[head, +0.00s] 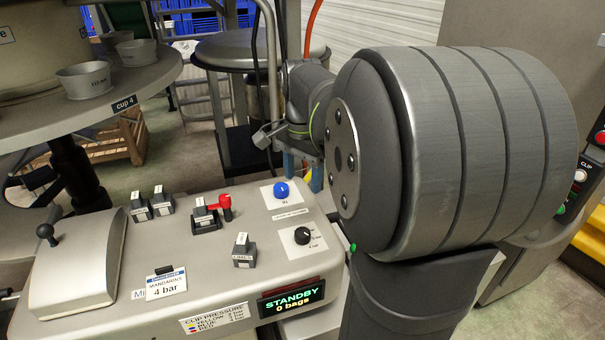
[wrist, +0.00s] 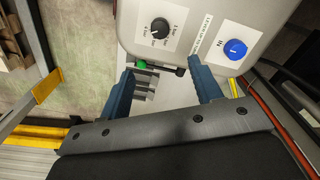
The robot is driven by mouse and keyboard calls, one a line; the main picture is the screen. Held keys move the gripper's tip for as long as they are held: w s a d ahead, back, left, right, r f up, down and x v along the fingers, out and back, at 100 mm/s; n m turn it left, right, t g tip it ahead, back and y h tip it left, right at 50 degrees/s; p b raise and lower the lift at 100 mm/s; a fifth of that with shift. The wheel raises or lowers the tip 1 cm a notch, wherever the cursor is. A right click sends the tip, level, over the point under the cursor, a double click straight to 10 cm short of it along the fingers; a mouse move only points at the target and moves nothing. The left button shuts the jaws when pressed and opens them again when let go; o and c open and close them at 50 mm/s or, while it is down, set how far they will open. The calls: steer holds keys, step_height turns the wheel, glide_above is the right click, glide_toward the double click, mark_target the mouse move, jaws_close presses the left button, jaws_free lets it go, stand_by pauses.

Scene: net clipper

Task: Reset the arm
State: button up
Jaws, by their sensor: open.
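My gripper (head: 303,173) is at the far right end of the grey control panel in the head view, its blue fingers pointing down. My large grey arm link hides part of the arm and the area behind it. In the wrist view my gripper (wrist: 160,72) is open, its two blue fingers wide apart with nothing held between them. The panel's edge (wrist: 175,65) lies beyond the fingertips. The blue knob (head: 281,190) and the black dial (head: 302,236) are on the panel, near the gripper; I cannot tell any contact.
The panel (head: 110,250) carries a red lever (head: 225,205), several small labelled blocks, a joystick (head: 46,233) and a display (head: 291,298) reading STANDBY, 0 bags. A round table (head: 150,80) with cups stands at the left. A wooden pallet (head: 125,145) lies behind.

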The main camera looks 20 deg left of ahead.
mark_target(303, 232)
stand_by(0.3)
step_height(303, 232, down, 18)
steer(key=shift+r, duration=0.25)
stand_by(0.3)
steer(key=shift+r, duration=0.1)
